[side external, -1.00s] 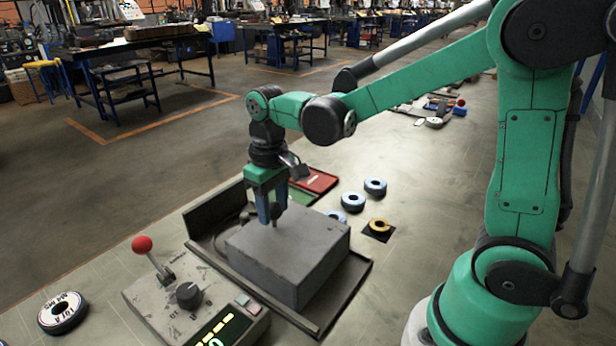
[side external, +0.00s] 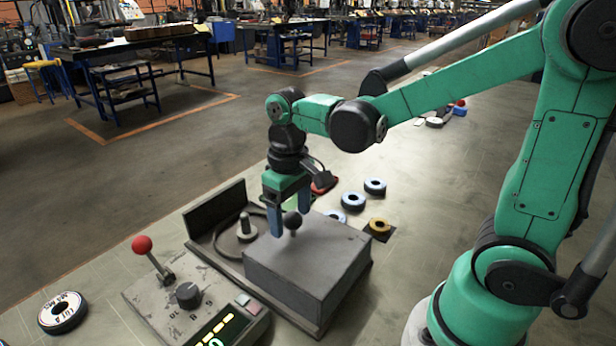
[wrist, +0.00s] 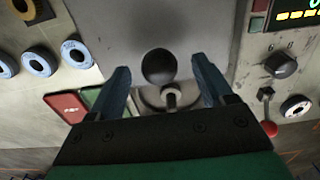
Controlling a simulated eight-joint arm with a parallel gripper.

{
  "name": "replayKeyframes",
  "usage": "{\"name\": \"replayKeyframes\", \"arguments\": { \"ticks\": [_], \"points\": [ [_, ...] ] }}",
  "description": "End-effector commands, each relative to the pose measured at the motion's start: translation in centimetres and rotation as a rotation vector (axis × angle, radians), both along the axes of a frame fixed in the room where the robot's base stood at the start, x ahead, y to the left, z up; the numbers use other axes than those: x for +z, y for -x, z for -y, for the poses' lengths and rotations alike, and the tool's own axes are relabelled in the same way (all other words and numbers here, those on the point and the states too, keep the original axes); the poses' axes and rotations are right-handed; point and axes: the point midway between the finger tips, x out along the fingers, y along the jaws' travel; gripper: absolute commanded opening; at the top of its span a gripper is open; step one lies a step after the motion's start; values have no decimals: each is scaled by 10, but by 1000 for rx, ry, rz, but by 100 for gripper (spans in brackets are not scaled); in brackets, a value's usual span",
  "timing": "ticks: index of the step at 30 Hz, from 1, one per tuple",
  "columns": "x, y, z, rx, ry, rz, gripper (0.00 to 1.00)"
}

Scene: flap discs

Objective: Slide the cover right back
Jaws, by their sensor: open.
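The cover (side external: 300,273) is a grey box-like block on a dark base tray (side external: 222,262), with a dark ball knob (side external: 292,220) on its top. My gripper (side external: 290,225) is open, its two blue fingers low over the cover's edge. In the wrist view, the fingers stand apart either side of the ball knob (wrist: 159,67), with gaps between. A metal spindle (side external: 246,228) stands uncovered at the tray's left end; it also shows in the wrist view (wrist: 171,97).
A control box with a red-balled lever (side external: 142,244), a dial (side external: 189,295) and a lit display stands in front. Several discs lie around, including a yellow one (side external: 379,226) and a white-labelled one (side external: 62,312). A red plate (wrist: 68,106) lies behind the tray.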

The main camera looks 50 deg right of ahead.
Motion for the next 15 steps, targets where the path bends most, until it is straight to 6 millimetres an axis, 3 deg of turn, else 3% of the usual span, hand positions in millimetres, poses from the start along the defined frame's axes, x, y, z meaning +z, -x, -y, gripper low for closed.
{"name": "replayKeyframes", "arguments": {
  "ticks": [15],
  "points": [
    [65, 0, 0, 0, 0, 0, 74]
  ]
}}
